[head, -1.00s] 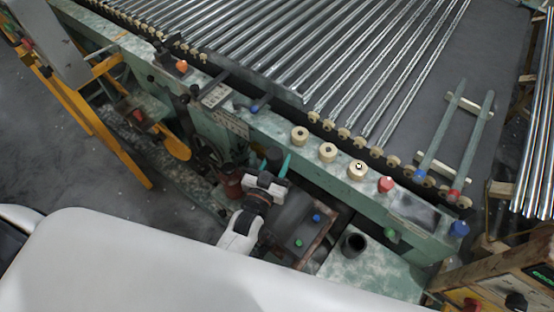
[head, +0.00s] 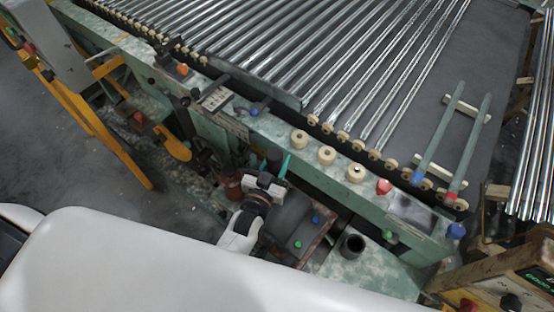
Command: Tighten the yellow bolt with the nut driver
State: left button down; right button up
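One gripper of mine (head: 270,180), seen from behind, is low in the middle of the head view. I take it as my left. Its fingers are hidden by its white and black body, so I cannot tell if it is open or shut. A short teal rod (head: 285,165) sticks up just past it; it may be the nut driver, but whether it is held is unclear. I cannot make out a yellow bolt. Cream round knobs (head: 327,155) sit on the green rail, the rightmost (head: 355,173) with a bright centre. My other gripper is out of view.
A dark box with blue and green buttons (head: 298,244) lies right of the gripper. A red knob (head: 384,187) is farther right. Yellow posts (head: 105,130) stand left.

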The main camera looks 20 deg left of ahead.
aim_at(276, 148)
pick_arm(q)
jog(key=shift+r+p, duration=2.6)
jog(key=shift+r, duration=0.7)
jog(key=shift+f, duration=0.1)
